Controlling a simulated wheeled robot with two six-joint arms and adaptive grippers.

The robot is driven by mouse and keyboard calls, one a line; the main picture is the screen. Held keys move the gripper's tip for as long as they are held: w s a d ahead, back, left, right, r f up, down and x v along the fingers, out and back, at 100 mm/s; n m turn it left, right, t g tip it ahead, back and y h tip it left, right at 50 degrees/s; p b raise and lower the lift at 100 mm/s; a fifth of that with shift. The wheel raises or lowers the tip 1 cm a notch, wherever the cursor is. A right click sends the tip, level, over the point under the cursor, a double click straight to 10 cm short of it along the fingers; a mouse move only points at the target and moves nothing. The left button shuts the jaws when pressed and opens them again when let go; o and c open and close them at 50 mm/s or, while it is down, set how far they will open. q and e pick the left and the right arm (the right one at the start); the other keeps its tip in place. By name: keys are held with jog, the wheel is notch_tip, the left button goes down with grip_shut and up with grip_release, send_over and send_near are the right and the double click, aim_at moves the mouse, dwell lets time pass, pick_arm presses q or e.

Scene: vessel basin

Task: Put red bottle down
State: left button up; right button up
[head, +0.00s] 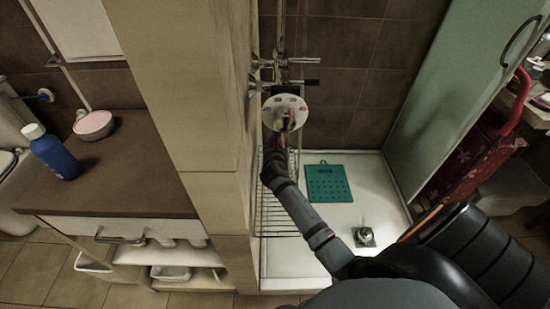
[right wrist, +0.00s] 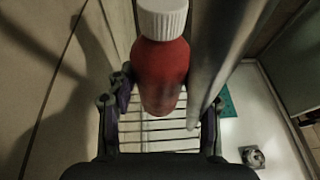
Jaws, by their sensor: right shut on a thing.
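The red bottle (right wrist: 165,75) with a white ribbed cap is between the fingers of my right gripper (right wrist: 163,97) in the right wrist view. The gripper is shut on it. A wire rack (right wrist: 150,135) shows below the bottle; I cannot tell whether they touch. In the head view my right gripper (head: 279,155) is at the upper end of the rack (head: 271,210), by the pillar. The bottle is hard to make out there. My left gripper is out of view.
A metal shower pipe (right wrist: 222,50) runs close beside the bottle. A round disk (head: 285,113) hangs above the gripper. The shower tray holds a green mat (head: 327,183) and drain (head: 364,237). A blue bottle (head: 52,155) stands on the left counter.

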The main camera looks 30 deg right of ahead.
jog(key=shift+a+f, duration=0.1)
notch_tip(320, 180, down, 3)
jog(key=shift+s+r+b, duration=0.1)
jog(key=shift+b, duration=0.6)
jog(key=shift+d+f, duration=0.2)
jog(key=shift+f, duration=0.2)
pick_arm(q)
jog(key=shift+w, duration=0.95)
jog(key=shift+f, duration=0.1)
pick_arm(e)
jog(key=shift+a, duration=0.15)
jog(key=o, duration=1.4)
jog(key=shift+f, duration=0.1)
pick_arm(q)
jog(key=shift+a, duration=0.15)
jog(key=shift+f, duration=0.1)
